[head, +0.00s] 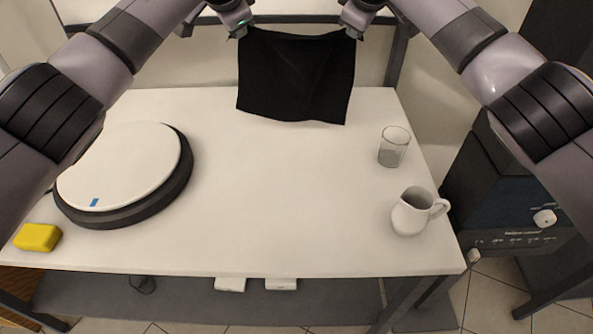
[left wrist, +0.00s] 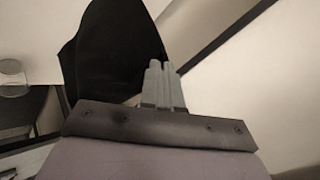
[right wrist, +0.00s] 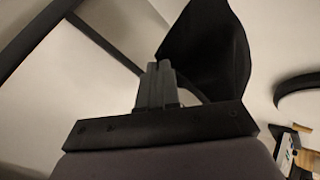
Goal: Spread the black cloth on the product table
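The black cloth (head: 296,78) hangs between my two grippers at the far edge of the white product table (head: 270,190). Its upper edge sags a little between its two top corners, and its lower edge is near the tabletop at the back; I cannot tell if it touches. My left gripper (head: 243,33) is shut on the top left corner. My right gripper (head: 354,33) is shut on the top right corner. The cloth also shows beyond the closed fingers in the left wrist view (left wrist: 108,55) and the right wrist view (right wrist: 208,50).
A round white turntable (head: 120,168) with a black base and a yellow sponge (head: 38,237) are on the left of the table. A glass (head: 394,147) and a white mug (head: 412,212) stand on the right. The middle of the table is clear. A dark cabinet (head: 500,195) stands right of the table.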

